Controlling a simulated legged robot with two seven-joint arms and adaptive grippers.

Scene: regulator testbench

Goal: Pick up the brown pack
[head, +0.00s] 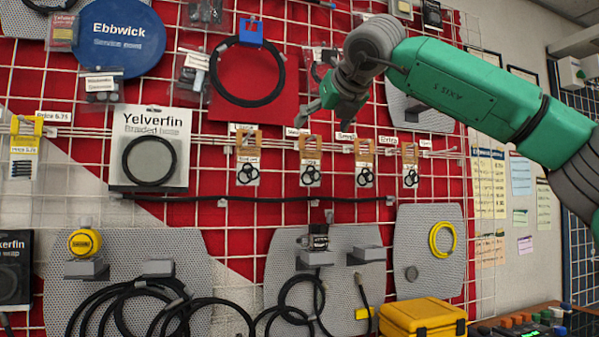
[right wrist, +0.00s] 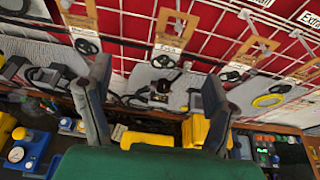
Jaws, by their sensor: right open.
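Several small packs with brown header cards hang in a row on the wire grid. In the head view, they are the leftmost brown pack (head: 248,143), a second (head: 311,145), a third (head: 364,149) and the rightmost (head: 410,153). Each holds black rings. My right gripper (head: 325,115) is open and empty, above and in front of the row. The right wrist view shows its two fingers (right wrist: 153,95) spread apart. There, one brown pack (right wrist: 174,30) hangs beyond the gap, with others to the left (right wrist: 82,18) and right (right wrist: 250,50). My left gripper is not in view.
A Yelverfin pack (head: 150,148) hangs left of the row. A black rod (head: 270,199) runs below it. Grey perforated panels (head: 120,245) with black hoses hang lower. A yellow case (head: 423,318) stands at the bottom right.

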